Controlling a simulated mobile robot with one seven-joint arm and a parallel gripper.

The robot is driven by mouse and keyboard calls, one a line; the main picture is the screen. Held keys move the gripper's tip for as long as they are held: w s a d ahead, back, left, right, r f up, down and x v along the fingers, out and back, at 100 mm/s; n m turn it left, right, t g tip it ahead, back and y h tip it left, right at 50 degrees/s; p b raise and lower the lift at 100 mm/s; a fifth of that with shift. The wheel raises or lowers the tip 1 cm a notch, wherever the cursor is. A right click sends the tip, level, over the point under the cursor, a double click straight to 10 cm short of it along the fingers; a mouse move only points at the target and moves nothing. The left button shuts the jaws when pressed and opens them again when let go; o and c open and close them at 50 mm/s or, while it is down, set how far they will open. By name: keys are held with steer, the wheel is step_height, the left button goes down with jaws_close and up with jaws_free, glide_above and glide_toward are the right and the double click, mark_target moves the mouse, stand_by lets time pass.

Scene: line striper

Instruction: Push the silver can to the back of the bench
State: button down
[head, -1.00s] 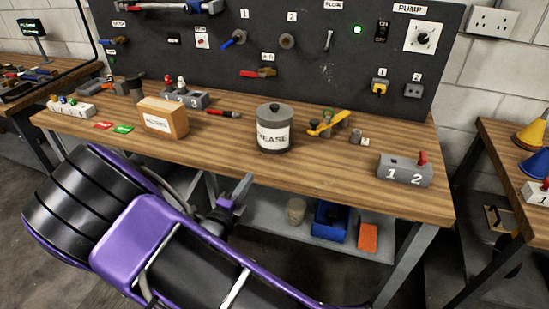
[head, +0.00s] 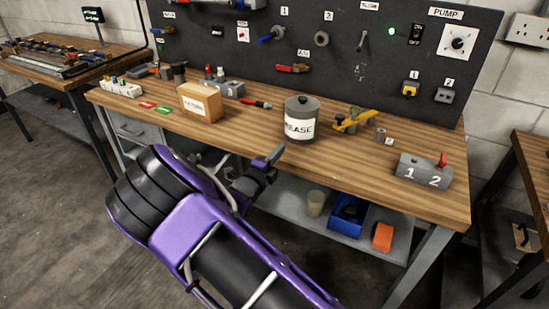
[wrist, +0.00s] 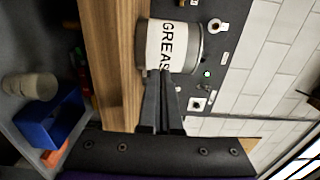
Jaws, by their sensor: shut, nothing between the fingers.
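The silver can (head: 301,119) is a dark grey metal tin with a lid and a white label reading GREASE. It stands upright on the wooden bench (head: 345,158), in the middle of its depth. In the wrist view the can (wrist: 173,46) shows sideways, just beyond my fingertips. My gripper (head: 274,156) is at the bench's front edge, in front of the can and to its left. In the wrist view my gripper (wrist: 161,80) is shut and empty, its tips overlapping the can's lower label. I cannot tell whether they touch it.
A wooden box (head: 200,102) stands left of the can. A yellow-handled tool (head: 352,120) lies close on its right. A grey block marked 1 2 (head: 424,171) is at the right end. The dark pegboard (head: 340,55) rises behind. Below, a shelf holds a blue bin (head: 348,214).

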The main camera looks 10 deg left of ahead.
mark_target(295, 132)
steer(key=x, duration=0.8)
steer(key=shift+w+d+f, duration=0.1)
steer(key=shift+w, duration=0.1)
